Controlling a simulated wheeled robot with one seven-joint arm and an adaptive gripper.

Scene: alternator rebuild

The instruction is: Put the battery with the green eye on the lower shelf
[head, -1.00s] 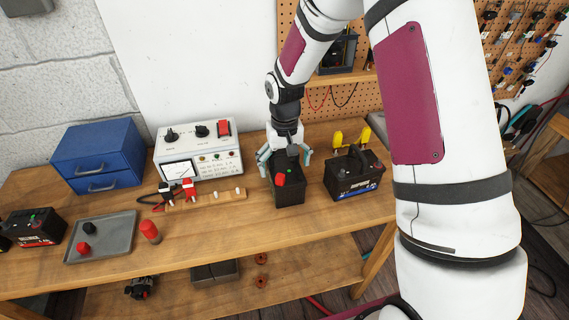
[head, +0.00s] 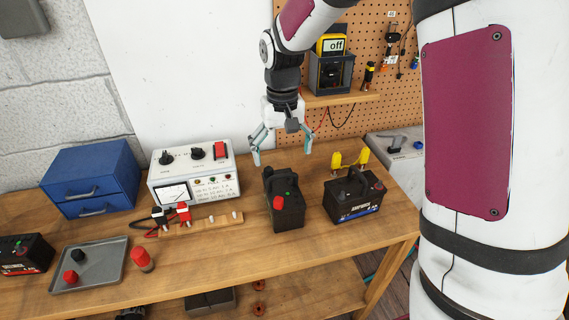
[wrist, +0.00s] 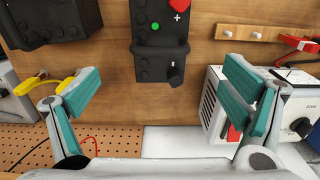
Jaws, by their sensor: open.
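A black battery (head: 286,215) with a small green eye and a red terminal cap stands upright on the wooden bench. Its top with the green eye also shows in the wrist view (wrist: 162,60). My gripper (head: 282,152) is open and empty, raised above and behind this battery, its fingers spread apart and not touching it. In the wrist view my gripper's teal fingers (wrist: 165,90) frame the space beside the battery's handle end. The lower shelf (head: 310,293) is under the bench, partly visible at the bottom of the head view.
A second black battery (head: 353,198) with yellow clamps behind it stands close on the right; another battery (head: 25,254) is at far left. A white charger (head: 195,175), a grey tray (head: 103,270) and a red cylinder (head: 142,259) are left. Dark boxes (head: 210,300) sit on the lower shelf.

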